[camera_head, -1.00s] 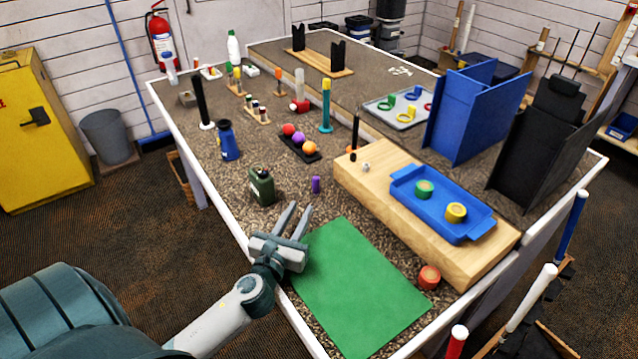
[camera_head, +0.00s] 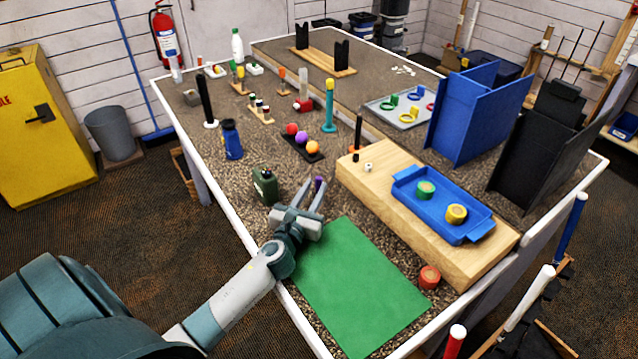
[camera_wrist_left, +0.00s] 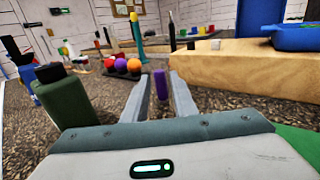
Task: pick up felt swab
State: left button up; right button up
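A small upright purple cylinder (camera_head: 319,183), which I take to be the felt swab, stands on the speckled tabletop between the green bottle and the wooden block. My left gripper (camera_head: 312,186) is open, low over the table, with its fingers pointing at the cylinder and partly covering it in the head view. In the left wrist view the purple cylinder (camera_wrist_left: 160,84) shows in the gap between the two finger tips (camera_wrist_left: 161,78). I cannot tell whether either finger touches it. My right gripper is in neither view.
A dark green bottle (camera_head: 265,185) stands close to the left of my gripper. A wooden block (camera_head: 365,190) carrying a blue tray (camera_head: 480,230) is to the right. A green mat (camera_head: 358,290) lies in front. A black holder (camera_head: 302,149) with coloured balls is behind.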

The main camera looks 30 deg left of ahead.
aim_at(318, 182)
pick_arm(q)
jog(key=shift+x, duration=1.6)
jog(key=shift+w+a+r+p, duration=0.1)
jog(key=shift+w+r+p, duration=0.05)
jog(key=shift+w+p, duration=0.35)
jog(key=x, duration=0.3)
jog(key=shift+w+a+p, duration=0.15)
jog(key=shift+w+p, duration=0.15)
jog(key=shift+w, duration=0.3)
jog(key=shift+c, duration=0.6)
grip_shut()
